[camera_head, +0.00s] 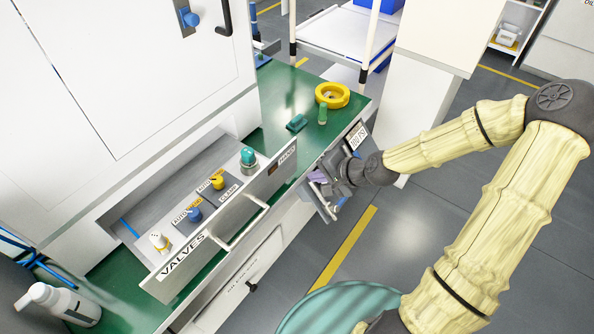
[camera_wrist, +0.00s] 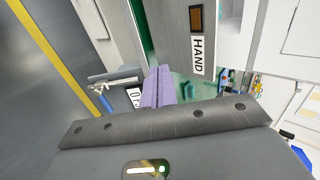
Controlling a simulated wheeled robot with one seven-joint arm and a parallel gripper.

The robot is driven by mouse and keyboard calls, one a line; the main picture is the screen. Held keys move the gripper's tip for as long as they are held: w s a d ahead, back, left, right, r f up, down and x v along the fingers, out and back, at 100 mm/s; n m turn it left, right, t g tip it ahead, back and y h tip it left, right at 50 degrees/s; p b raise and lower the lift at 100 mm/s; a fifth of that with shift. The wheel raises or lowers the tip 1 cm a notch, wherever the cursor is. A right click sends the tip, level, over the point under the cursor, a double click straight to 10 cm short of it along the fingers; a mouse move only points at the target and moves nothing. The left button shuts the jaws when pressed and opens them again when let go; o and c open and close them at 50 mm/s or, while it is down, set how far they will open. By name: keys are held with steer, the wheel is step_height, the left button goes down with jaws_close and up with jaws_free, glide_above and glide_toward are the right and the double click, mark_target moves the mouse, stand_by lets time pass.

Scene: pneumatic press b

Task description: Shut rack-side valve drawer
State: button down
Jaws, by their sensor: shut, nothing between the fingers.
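The valve drawer (camera_head: 200,252), labelled VALVES, stands pulled out from the white cabinet. Its long front has a bar handle (camera_head: 243,223). Inside are a white, a blue, a yellow and a teal valve knob. My gripper (camera_head: 320,178) is shut and empty, just beyond the right end of the drawer front, near the HAND label (camera_head: 287,157). In the wrist view its purple fingers (camera_wrist: 160,82) are together, and the HAND panel (camera_wrist: 200,42) shows to their right. I cannot tell whether the fingers touch anything.
A TOOLS panel (camera_head: 357,136) stands close to my gripper. The green bench top (camera_head: 285,100) holds a yellow ring (camera_head: 332,95) and small green items. A white spray bottle (camera_head: 60,303) stands at the lower left. A white cart (camera_head: 340,32) is behind. Grey floor is open to the right.

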steer(key=x, duration=0.6)
steer(key=w+r+x, duration=0.1)
steer(key=x, duration=0.2)
steer(key=shift+w+a+f+b, duration=0.15)
steer(key=shift+w+a+b, duration=0.1)
steer(key=shift+a+b, duration=0.1)
steer(key=shift+w+a, duration=0.35)
steer(key=shift+a, duration=0.05)
